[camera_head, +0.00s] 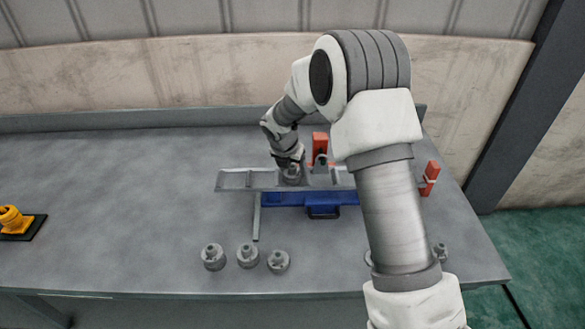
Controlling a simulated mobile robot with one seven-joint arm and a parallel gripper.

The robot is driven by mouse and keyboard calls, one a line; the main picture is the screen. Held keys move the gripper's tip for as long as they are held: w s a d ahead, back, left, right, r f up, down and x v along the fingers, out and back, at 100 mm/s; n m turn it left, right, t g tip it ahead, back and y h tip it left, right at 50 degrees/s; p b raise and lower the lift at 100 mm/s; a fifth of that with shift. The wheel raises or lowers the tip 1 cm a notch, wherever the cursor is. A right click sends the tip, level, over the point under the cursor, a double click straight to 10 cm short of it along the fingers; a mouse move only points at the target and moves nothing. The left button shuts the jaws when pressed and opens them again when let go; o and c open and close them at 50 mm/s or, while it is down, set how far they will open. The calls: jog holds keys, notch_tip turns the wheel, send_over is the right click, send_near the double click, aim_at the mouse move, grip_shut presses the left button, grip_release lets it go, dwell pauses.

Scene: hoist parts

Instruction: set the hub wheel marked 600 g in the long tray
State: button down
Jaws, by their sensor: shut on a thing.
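My gripper (290,164) is over the long grey tray (233,181) near the back middle of the bench. It is shut on a grey hub wheel (292,174), which is at the tray's level; I cannot tell whether it touches the tray floor. The mark on this wheel is too small to read. Three more hub wheels stand in a row near the front: a left one (213,258), a middle one (248,256) and a right one (278,262). Another (440,252) shows right of my arm. My arm hides the tray's right part.
A red upright block (320,145) stands close right of my gripper. A blue case (285,199) with a dark handle lies below the tray. A red-orange post (430,178) stands at right. A yellow object (12,219) sits far left. The bench's left middle is clear.

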jog(key=shift+r, duration=0.1)
grip_release()
